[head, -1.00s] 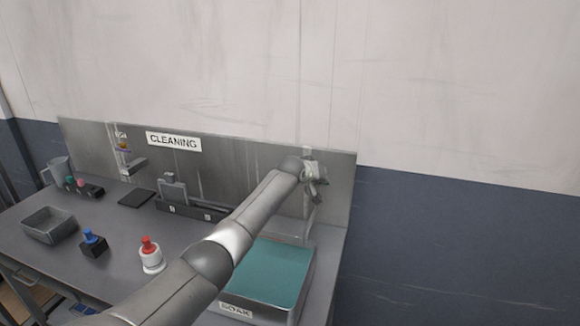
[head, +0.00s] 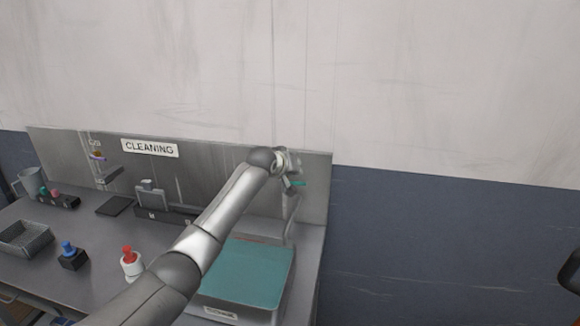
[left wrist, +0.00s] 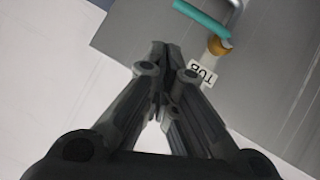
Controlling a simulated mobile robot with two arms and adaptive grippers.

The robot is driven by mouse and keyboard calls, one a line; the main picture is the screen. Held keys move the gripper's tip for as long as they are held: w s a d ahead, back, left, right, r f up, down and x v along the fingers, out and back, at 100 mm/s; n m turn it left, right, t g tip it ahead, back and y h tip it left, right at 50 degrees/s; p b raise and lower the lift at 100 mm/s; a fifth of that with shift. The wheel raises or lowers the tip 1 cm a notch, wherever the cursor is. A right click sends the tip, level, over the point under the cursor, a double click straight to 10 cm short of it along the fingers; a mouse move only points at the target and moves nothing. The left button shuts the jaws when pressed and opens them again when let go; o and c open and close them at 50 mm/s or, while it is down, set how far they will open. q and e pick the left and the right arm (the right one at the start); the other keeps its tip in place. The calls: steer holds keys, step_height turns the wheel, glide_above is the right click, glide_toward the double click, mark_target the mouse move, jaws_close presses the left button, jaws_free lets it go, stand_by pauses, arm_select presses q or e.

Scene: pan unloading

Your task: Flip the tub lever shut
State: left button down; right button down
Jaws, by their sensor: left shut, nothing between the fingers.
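The tub lever (left wrist: 201,18) is a teal handle on a brass valve body (left wrist: 219,46), beside a TUB label (left wrist: 202,74) on the grey back panel. Its teal end also shows in the head view (head: 299,184), just right of my left gripper (head: 287,180). In the left wrist view my left gripper (left wrist: 164,46) is shut and empty. Its tips are beside the valve in the picture, apart from the lever. My arm hides part of the panel and pipe in the head view. My right gripper is not in view.
Below the lever is a tub with teal contents (head: 246,276). A red-topped white bottle (head: 131,264), a blue-topped black block (head: 73,259) and a grey tray (head: 24,238) stand on the counter. The wall right of the panel is clear. A dark shape cuts in at the right edge.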

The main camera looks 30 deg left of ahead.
arm_select(q)
steer(key=d+b+v, duration=0.1)
steer(key=b+v, duration=0.1)
steer(key=v, duration=0.4)
steer(key=shift+s+r, duration=0.25)
steer(key=shift+r, duration=0.1)
steer(key=shift+f, duration=0.1)
